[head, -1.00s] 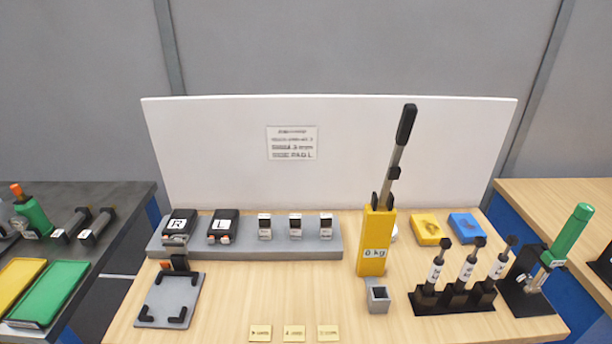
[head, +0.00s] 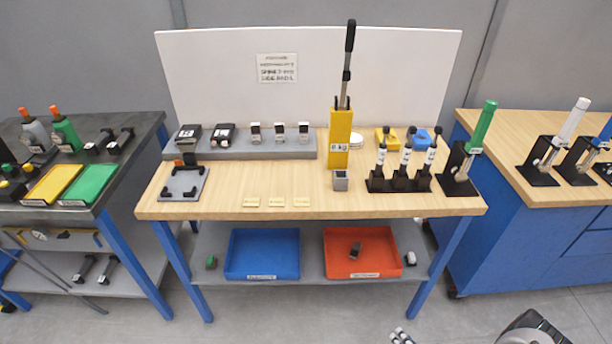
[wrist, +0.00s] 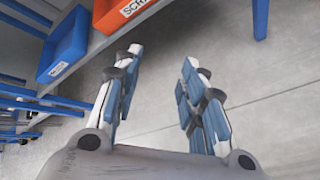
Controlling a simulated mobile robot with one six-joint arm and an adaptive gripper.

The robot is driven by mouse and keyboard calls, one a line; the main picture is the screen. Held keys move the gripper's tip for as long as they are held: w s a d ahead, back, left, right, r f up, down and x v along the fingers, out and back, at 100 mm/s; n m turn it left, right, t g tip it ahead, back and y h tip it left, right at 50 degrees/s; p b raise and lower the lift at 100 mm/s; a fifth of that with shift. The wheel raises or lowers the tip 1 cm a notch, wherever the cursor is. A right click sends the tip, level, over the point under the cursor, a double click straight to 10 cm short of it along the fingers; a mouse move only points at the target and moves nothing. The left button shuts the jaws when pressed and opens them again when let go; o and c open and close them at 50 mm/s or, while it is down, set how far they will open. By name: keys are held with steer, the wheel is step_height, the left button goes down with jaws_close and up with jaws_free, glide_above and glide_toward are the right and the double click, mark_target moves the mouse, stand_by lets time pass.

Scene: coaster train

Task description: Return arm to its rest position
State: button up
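My gripper (wrist: 162,62) is open in the wrist view, with its two blue-and-white fingers apart and only bare grey floor between them. It holds nothing. In the head view, what looks like the gripper's finger ends (head: 402,337) shows at the bottom edge, in front of the workbench (head: 225,208). A dark, rounded part of my arm shows at the bottom right; the rest of the arm is out of frame.
The bench's lower shelf holds a blue bin (head: 262,272) and a red bin (head: 390,262) with a dark object inside. A yellow press (head: 340,138) stands on top. A dark table (head: 135,150) is left, a blue cabinet (head: 500,235) right. Floor in front is clear.

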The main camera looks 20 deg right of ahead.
steer(key=w+a+r+n+y, duration=0.1)
steer(key=w+r+n+y, duration=0.2)
steer(key=w+r+n, duration=0.45)
steer(key=w+a+r+n+y, duration=0.1)
steer(key=w+r+n+y, duration=0.2)
steer(key=r, duration=0.8)
steer(key=w+a+r+n+g+y, duration=0.2)
steer(key=a+r+n, duration=0.3)
steer(key=r, duration=0.3)
steer(key=w+a+r+n+g+y, duration=0.1)
steer(key=w+a+r+n+g, duration=0.1)
steer(key=a+r+n, duration=0.5)
steer(key=s+a+r+n+g+h, duration=0.1)
steer(key=s+a+r+n+g, duration=0.2)
steer(key=a+r+n, duration=0.35)
steer(key=s+a+r+n+g+h, duration=0.15)
steer(key=s+a+r+n, duration=0.25)
steer(key=r, duration=0.6)
steer(key=s+a+r+n+h, duration=0.1)
steer(key=s+r+n+h, duration=0.2)
steer(key=s+r+n, duration=0.2)
steer(key=s+a+r+n+t+h, duration=0.1)
steer(key=s+a+r+n+h, duration=0.1)
steer(key=s+r+n, duration=0.3)
steer(key=s+n+h, duration=0.1)
steer(key=s+n, duration=0.2)
steer(key=s, duration=0.2)
steer(key=shift+s+n, duration=0.15)
steer(key=shift+n, duration=0.25)
